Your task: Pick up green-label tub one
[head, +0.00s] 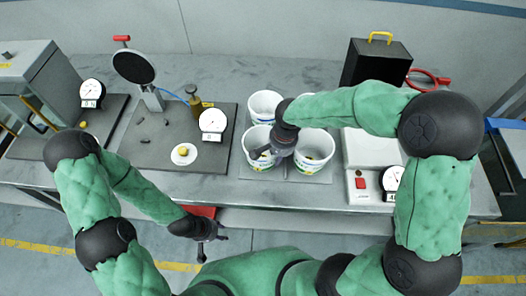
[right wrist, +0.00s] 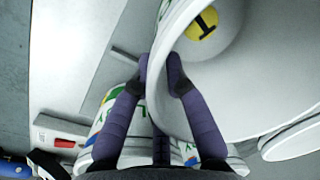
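Several white tubs stand together on the bench in the head view: a front left tub (head: 256,163), a front right tub (head: 318,165) and a back left one (head: 264,100). My right gripper (head: 256,154) reaches down over the front left tub. In the right wrist view its purple fingers (right wrist: 157,62) straddle the wall of a white tub (right wrist: 270,75), one inside and one outside, tips close together on the wall. A yellow disc with a black mark lies inside. Green lettering shows beside the fingers. My left gripper (head: 219,237) hangs before the bench edge, its fingers too small to judge.
A white machine with a red switch (head: 360,183) and a dial (head: 392,178) stands right of the tubs. Left are a dial gauge (head: 212,122) and a white disc (head: 184,154). A black box (head: 375,63) stands behind. Other tubs crowd the gripped one.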

